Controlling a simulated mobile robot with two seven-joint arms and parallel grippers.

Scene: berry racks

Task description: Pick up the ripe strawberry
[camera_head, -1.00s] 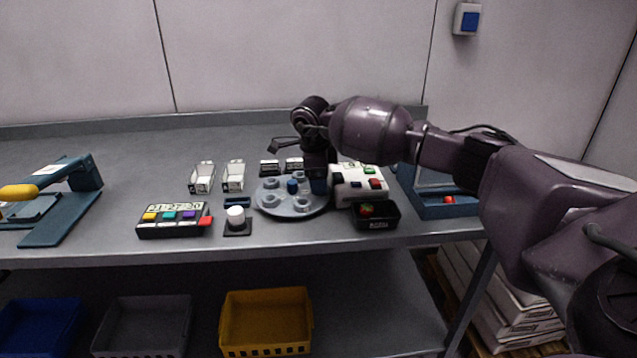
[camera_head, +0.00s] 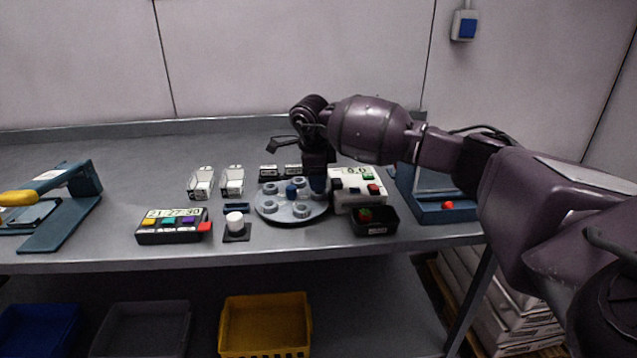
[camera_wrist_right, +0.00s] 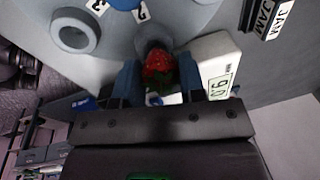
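A red strawberry (camera_wrist_right: 158,66) with green leaves shows in the right wrist view, at a grey cup of the round turntable (camera_wrist_right: 110,38). My right gripper (camera_wrist_right: 160,74) has its two blue fingers on either side of it, apart, with narrow gaps visible. In the head view my right gripper (camera_head: 318,182) points down at the right side of the turntable (camera_head: 268,212), and the berry there is hidden behind it. Another red and green berry (camera_head: 365,214) lies in a small black tray (camera_head: 376,231) to the right. My left gripper is not in view.
A white device with a display (camera_head: 345,200) stands close to the right of the gripper. A blue stand (camera_head: 440,207) is further right. A button panel (camera_head: 172,232), a white knob (camera_head: 235,220) and two clear punnets (camera_head: 201,183) are on the left. The table front is mostly clear.

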